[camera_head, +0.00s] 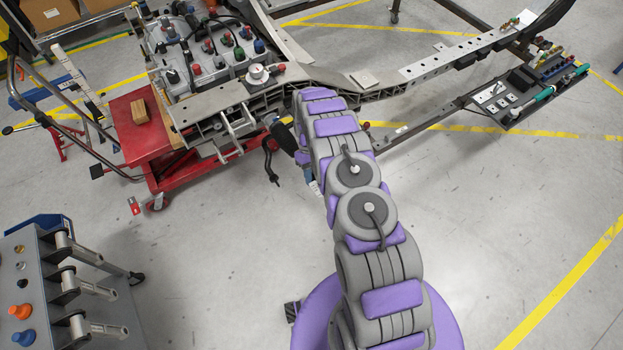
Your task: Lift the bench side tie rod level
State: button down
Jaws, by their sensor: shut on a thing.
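The chassis crossmember (235,105) runs across the upper left part of the view. A dark ribbed boot (283,136) of the tie rod slopes down and right from its end. The rod beyond the boot passes towards the left edge of my arm and is mostly hidden. My arm reaches up from the bottom and bends over at the chassis rail. My gripper (306,165) is mostly hidden behind my arm; only a small part shows at its left edge, shut on the tie rod. The rod's far end and exact tilt cannot be made out.
A red cart (141,133) with a wooden block (140,111) stands at the left. A grey bench (62,290) with clamp-like fittings is at the lower left. A dark hose (271,162) hangs beside the boot. A parts tray (515,113) is at the right. The floor is otherwise clear.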

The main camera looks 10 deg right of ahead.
jog(key=shift+w+r, duration=0.2)
jog(key=shift+r, duration=0.15)
jog(key=c, duration=1.2)
grip_release()
jog(key=shift+s, duration=0.1)
jog(key=shift+c, duration=0.2)
jog(key=shift+o, duration=0.8)
jog(key=shift+f, duration=0.15)
jog(key=shift+s, duration=0.1)
